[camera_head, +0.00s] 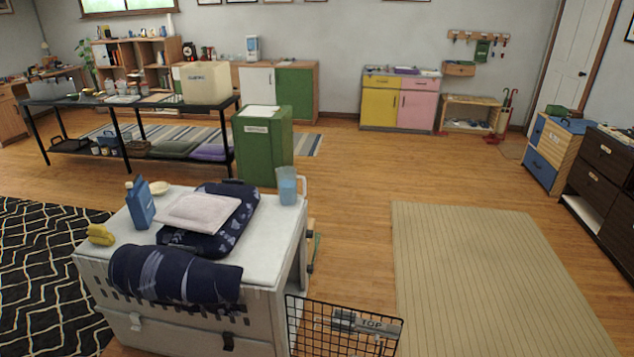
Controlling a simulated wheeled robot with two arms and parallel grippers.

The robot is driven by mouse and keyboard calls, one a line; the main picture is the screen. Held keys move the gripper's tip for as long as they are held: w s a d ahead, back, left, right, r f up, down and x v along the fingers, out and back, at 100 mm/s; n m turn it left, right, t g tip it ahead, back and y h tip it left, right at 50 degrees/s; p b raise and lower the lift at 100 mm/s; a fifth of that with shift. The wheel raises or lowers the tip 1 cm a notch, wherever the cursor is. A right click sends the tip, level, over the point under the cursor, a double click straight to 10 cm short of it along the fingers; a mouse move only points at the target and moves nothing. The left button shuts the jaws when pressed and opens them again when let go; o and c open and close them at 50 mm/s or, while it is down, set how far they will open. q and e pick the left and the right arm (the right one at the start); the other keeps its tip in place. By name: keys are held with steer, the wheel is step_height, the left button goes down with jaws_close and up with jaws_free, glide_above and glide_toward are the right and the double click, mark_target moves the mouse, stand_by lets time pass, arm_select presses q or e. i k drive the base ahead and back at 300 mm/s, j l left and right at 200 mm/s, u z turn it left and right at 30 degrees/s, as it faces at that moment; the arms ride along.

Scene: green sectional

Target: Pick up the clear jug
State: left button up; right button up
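A clear, bluish jug (287,187) with a handle on its right side stands upright at the far right corner of the white crate top (262,240). It is close to the crate's right edge. A folded dark blue bag with a pale pillow lies to its left. Neither my left nor my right gripper shows in the head view.
The crate top also holds a blue bottle (140,203), a yellow sponge (101,235), a pale pillow (198,211) and a rolled dark blanket (175,274). A wire door (342,328) juts out at front right. A green bin (263,146) stands behind. Floor to the right is clear.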

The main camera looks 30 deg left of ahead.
mark_target(287, 176)
steer(key=i+l+z, duration=0.45)
steer(key=i+z, duration=0.6)
steer(key=i+l+u, duration=0.2)
steer(key=i, duration=0.4)
steer(key=i+u, duration=0.25)
steer(key=i, duration=0.35)
steer(key=i+j+u, duration=0.15)
steer(key=i+u, duration=1.1)
steer(key=i+l+u, duration=0.15)
steer(key=u, duration=0.25)
steer(key=i, duration=0.1)
